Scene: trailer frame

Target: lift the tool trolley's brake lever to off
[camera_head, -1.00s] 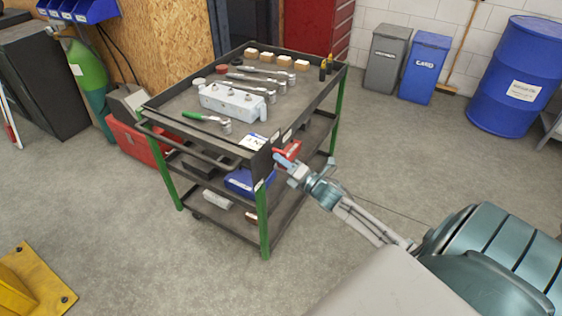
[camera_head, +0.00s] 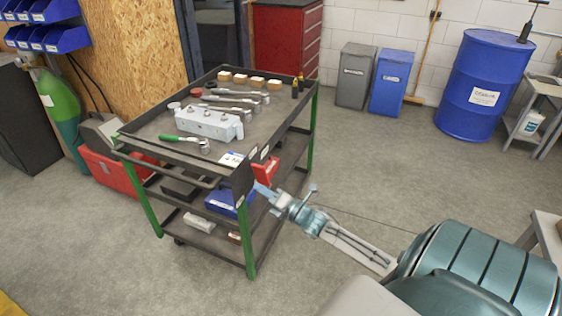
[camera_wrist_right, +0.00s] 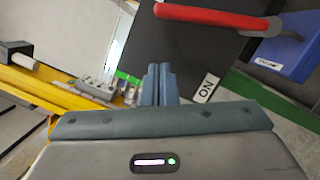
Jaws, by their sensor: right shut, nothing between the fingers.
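The tool trolley (camera_head: 122,139) stands left of centre in the head view, with a dark plate (camera_head: 243,184) at its near corner. The brake lever (camera_wrist_right: 212,17) is a red bar across the top of the right wrist view, in front of the dark plate. An "ON" label (camera_wrist_right: 206,89) is on the plate below it. My right gripper (camera_head: 262,190) is beside that corner. Its fingers (camera_wrist_right: 158,70) are shut and empty, below the lever in the picture and apart from it. In the head view I cannot clearly make out the lever. My left gripper is not in view.
Sockets, ratchets and a grey block (camera_head: 208,122) lie on the trolley top. A blue bin (camera_head: 232,203) and a red bin (camera_head: 267,170) sit lower down. A blue barrel (camera_head: 485,85) and two waste bins stand behind. The floor right of the trolley is clear.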

